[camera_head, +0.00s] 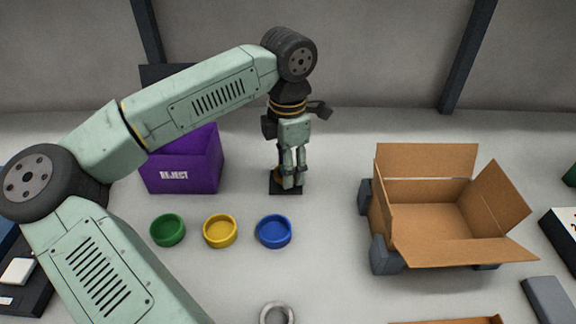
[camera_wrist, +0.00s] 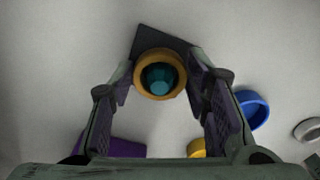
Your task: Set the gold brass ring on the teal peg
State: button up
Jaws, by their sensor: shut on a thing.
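The gold brass ring (camera_wrist: 141,75) is between the two fingertips of my gripper (camera_wrist: 160,71) in the wrist view, and my gripper is shut on it. The teal peg (camera_wrist: 161,79) shows inside the ring's opening. I cannot tell how far down the peg the ring sits. The peg's dark square base (camera_wrist: 152,38) lies on the floor under them. In the head view my gripper (camera_head: 290,182) points straight down over the dark base (camera_head: 275,188), and its fingers hide most of the ring and peg.
A purple REJECT bin (camera_head: 182,175) stands left of my gripper. Green (camera_head: 167,231), yellow (camera_head: 220,232) and blue (camera_head: 274,232) round dishes lie in front. A grey ring (camera_head: 276,313) is at the bottom edge. An open cardboard box (camera_head: 440,237) stands to the right.

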jog(key=shift+f+b, duration=0.5)
jog(key=shift+f, duration=0.05)
dwell(0.4)
jog(key=o, duration=1)
jog(key=shift+r+p, duration=3.1)
jog(key=shift+r, duration=2.4)
